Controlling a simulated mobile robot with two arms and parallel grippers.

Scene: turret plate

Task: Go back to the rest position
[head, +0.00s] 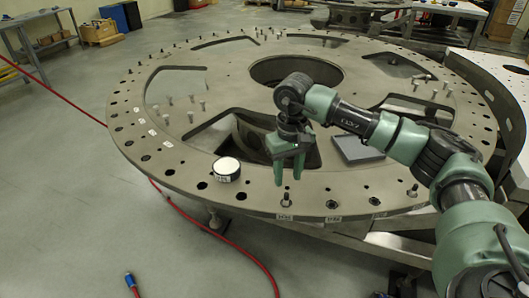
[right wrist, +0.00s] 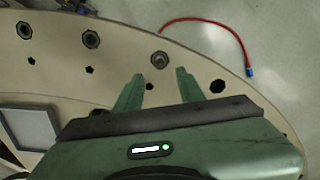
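My right gripper (head: 288,170) is above the round turret plate (head: 215,68), with its fingers pointing down near the front opening. In the right wrist view its two green fingers (right wrist: 157,88) are apart with nothing between them. The plate's rim with holes and bolts also shows there (right wrist: 130,45). My left gripper is in neither view.
A black and white cylinder (head: 227,169) stands on the plate's rim, left of my right gripper. A dark grey tray (head: 357,149) lies on the plate to the right. Several bolts stand on the plate. A red hose (head: 228,243) runs along the floor.

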